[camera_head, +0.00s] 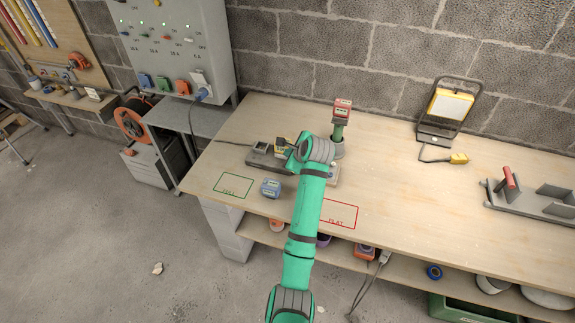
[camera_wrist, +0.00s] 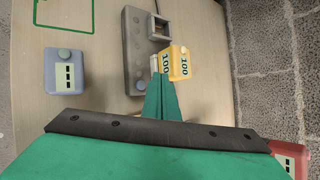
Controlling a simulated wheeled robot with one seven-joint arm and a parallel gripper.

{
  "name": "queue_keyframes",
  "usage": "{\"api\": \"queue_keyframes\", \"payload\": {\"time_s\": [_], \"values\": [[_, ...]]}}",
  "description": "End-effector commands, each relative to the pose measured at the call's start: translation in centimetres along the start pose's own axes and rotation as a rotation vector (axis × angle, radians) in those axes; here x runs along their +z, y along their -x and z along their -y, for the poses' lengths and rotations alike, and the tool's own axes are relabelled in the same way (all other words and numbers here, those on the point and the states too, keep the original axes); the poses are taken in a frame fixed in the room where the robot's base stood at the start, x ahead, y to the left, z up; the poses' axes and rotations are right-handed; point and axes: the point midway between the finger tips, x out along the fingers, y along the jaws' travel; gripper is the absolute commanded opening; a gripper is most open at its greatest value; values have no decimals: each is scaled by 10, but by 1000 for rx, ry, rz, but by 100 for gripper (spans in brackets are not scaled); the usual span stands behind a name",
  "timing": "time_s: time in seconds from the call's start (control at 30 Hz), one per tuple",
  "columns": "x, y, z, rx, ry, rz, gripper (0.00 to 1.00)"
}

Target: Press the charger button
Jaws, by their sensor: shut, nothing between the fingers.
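The charger is a long dark grey block (camera_wrist: 137,48) on the bench, and its left part shows in the head view (camera_head: 262,160).
A blue-grey battery (camera_head: 270,188) lies beside the charger, near the green outlined area (camera_head: 233,187). A red battery (camera_head: 342,107) tops a green tool behind my arm. A red outlined area (camera_head: 341,214) and work lamp (camera_head: 449,108) are to the right.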

Motion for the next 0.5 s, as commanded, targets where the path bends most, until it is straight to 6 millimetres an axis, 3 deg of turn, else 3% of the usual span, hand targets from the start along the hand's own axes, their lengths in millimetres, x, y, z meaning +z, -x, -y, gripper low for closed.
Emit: {"api": "queue_keyframes", "payload": {"time_s": [0.5], "values": [[12,16,12,1,0,0,0]]}}
